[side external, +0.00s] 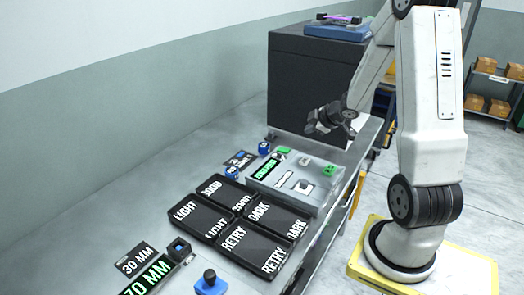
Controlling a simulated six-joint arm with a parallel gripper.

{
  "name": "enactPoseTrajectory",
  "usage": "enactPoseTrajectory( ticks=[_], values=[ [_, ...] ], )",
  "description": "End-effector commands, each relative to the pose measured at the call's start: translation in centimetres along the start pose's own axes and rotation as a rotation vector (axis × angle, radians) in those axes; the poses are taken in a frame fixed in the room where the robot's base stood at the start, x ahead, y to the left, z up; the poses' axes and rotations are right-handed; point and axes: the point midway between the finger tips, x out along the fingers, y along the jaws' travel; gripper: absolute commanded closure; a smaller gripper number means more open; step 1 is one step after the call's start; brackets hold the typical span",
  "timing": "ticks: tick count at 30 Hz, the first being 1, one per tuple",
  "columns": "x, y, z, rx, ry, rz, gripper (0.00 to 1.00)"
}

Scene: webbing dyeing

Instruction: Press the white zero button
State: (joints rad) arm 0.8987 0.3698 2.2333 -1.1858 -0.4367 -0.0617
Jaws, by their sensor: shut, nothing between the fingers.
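A grey control box (322,196) stands on the bench. My dark gripper (328,124) is shut and empty, above and beyond the box's far right part. It is clearly apart from the button. The box also carries a green-lit display (265,169) and a green button (329,170).
Black labelled trays (237,240) lie left of and in front of the box. A large dark cabinet (305,80) stands behind, bearing a blue device (338,30). A blue button unit (210,283) and a 70 MM display (147,279) are at the near end. The left bench is clear.

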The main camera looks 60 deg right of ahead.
Motion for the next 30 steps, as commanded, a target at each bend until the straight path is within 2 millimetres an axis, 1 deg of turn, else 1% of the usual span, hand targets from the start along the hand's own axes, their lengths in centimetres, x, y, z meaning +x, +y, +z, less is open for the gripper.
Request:
enactPoseTrajectory(
  ticks=[5, 11, 30],
  values=[
    [0.2, -0.2, 0.1, 0.001, 0.000, -0.001, 1.00],
    [1.0, -0.8, 0.7, 0.002, -0.001, -0.003, 1.00],
    [5.3, -3.9, 3.8, 0.002, -0.001, -0.002, 1.00]
  ],
)
